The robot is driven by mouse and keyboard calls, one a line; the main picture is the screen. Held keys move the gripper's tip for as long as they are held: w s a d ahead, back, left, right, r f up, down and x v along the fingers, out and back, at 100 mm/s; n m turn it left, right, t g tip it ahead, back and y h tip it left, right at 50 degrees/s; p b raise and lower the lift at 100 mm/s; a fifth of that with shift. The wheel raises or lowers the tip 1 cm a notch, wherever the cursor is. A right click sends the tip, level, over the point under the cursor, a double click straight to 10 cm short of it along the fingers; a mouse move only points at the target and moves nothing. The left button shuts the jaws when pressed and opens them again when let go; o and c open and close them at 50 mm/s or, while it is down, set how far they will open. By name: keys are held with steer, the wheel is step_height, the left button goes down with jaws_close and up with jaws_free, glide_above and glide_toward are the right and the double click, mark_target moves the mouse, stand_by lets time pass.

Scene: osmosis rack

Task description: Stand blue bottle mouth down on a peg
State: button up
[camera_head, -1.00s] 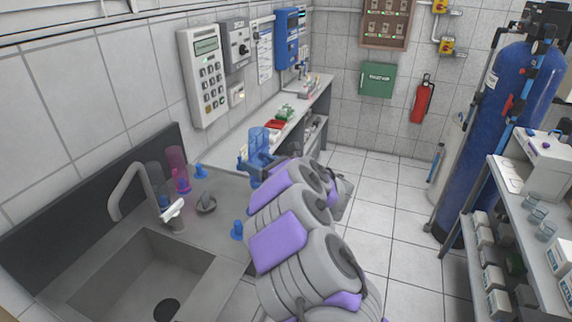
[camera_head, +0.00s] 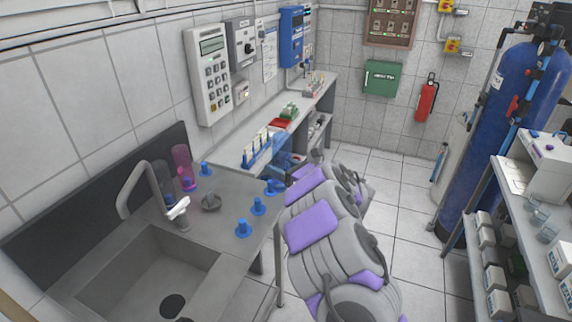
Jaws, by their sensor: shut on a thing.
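The translucent blue bottle (camera_head: 284,144) is in my gripper (camera_head: 280,166), held over the right edge of the sink counter. My gripper is shut on it; its fingers are small and partly hidden by the arm. The bottle's exact tilt and which end is its mouth are hard to tell. Several blue pegs stand on the counter: one at the back (camera_head: 205,169), one near the bottle (camera_head: 272,187), and two at the right edge, (camera_head: 258,207) and (camera_head: 243,229). These pegs look bare. A pink bottle (camera_head: 181,163) and a clear grey bottle (camera_head: 160,177) stand upright behind the tap.
A rack of blue-based tubes (camera_head: 257,146) stands on the bench behind the bottle. Open floor (camera_head: 400,210) lies to the right.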

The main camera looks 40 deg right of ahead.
steer(key=w+a+f+b, duration=0.2)
steer(key=w+a+f, duration=0.1)
steer(key=w+f, duration=0.3)
steer(key=shift+w+a, duration=0.2)
steer(key=shift+w, duration=0.8)
stand_by(0.5)
steer(key=shift+s+f+b, duration=0.1)
steer(key=shift+b, duration=0.65)
steer(key=shift+f, duration=0.5)
stand_by(0.3)
steer(key=shift+f, duration=0.65)
steer(key=shift+f, duration=0.2)
steer(key=shift+f, duration=0.9)
